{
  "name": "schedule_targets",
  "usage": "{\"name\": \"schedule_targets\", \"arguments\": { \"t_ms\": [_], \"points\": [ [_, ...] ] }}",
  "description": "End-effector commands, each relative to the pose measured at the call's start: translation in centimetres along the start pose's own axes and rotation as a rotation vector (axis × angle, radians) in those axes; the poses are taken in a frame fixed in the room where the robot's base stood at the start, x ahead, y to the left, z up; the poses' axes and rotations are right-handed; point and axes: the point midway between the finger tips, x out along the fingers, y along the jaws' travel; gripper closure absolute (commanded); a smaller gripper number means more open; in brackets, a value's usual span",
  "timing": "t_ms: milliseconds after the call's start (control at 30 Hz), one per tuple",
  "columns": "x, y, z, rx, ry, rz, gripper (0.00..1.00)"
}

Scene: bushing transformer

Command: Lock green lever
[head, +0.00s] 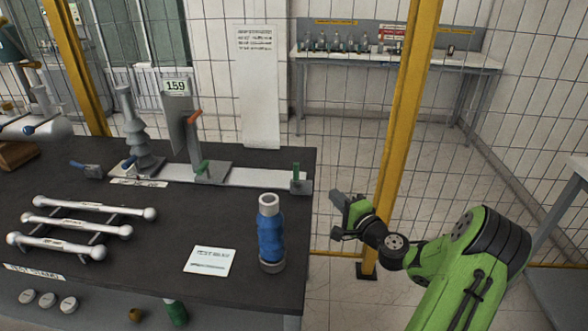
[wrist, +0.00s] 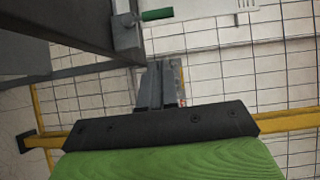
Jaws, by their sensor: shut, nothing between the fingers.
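A green lever (head: 296,170) stands upright on a small grey block at the right end of a light rail on the dark table. A green handle (wrist: 157,14) also shows at the top of the wrist view, lying sideways in the picture on a grey bracket. A second green lever (head: 203,167) sits at the foot of the grey upright plate. My gripper (head: 338,200) is off the table's right edge, to the right of the end lever and apart from it. Its fingers (wrist: 157,70) are shut and empty in the wrist view.
A blue cylinder (head: 270,236) stands near the table's right edge, beside a white card (head: 210,260). A plate marked 159 (head: 176,100) with an orange handle (head: 194,117) rises behind. A yellow post (head: 403,120) and mesh fence stand behind my arm.

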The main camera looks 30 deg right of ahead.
Motion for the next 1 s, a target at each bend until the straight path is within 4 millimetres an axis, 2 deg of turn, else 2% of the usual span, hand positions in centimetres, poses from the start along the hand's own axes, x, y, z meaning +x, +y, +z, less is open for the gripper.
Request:
{"name": "schedule_targets", "arguments": {
  "t_ms": [100,333,433,567,900,1000],
  "points": [
    [-0.3,0.1,-0.7,0.015,0.020,-0.010,1.00],
    [-0.2,0.0,-0.6,0.012,0.016,-0.008,1.00],
    [0.5,0.0,-0.5,0.009,0.013,-0.009,1.00],
    [2.9,-0.1,-0.4,0.007,0.011,-0.011,1.00],
    [10.3,-0.1,-0.5,0.009,0.012,-0.010,1.00],
    [11.5,0.0,1.0,0.010,0.011,-0.008,1.00]
  ]
}}
